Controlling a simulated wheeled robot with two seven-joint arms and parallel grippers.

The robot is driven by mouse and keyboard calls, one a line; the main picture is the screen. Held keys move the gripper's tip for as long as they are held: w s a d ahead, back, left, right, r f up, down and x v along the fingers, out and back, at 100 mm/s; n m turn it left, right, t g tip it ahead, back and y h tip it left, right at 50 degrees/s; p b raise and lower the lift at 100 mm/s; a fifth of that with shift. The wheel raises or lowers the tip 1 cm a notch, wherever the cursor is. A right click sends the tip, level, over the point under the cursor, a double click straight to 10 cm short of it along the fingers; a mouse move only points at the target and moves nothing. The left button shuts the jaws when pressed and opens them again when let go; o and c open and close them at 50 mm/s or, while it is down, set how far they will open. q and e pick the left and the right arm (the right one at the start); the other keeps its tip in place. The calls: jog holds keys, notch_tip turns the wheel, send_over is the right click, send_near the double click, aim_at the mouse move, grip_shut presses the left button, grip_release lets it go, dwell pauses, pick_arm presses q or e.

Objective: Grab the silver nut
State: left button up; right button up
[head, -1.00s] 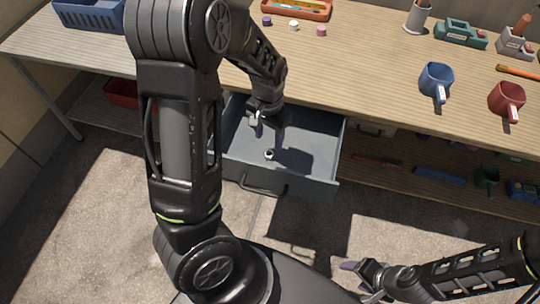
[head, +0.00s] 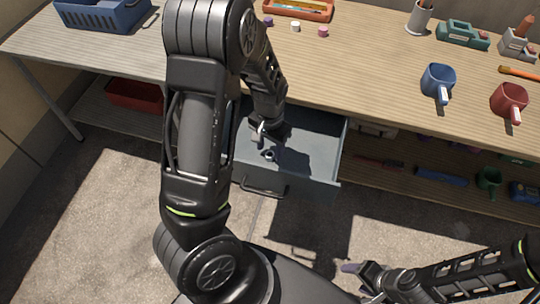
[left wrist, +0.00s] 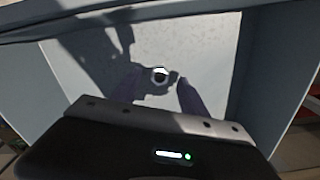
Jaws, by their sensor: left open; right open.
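The silver nut (head: 268,155) lies on the floor of the open grey drawer (head: 318,160), near its front wall. In the left wrist view the nut (left wrist: 160,74) shows as a small ring with a bright top, between and beyond my fingers. My left gripper (head: 268,138) is open and reaches down into the drawer, just above and behind the nut; its fingertips (left wrist: 158,88) are apart and hold nothing. I cannot tell the exact height over the nut. My right gripper (head: 362,274) is open and empty over the floor at the lower right.
The wooden workbench (head: 360,60) stands above the drawer, with a blue mug (head: 437,80), a red mug (head: 508,100) and an orange tray (head: 298,8). The drawer's walls surround my left gripper. A lower shelf (head: 400,182) holds tools. The floor in front is clear.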

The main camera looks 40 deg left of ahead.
aim_at(270, 156)
pick_arm(q)
notch_tip(270, 156, down, 2)
jog(key=shift+f, duration=0.2)
jog(key=shift+c, duration=0.3)
grip_shut()
dwell(0.6)
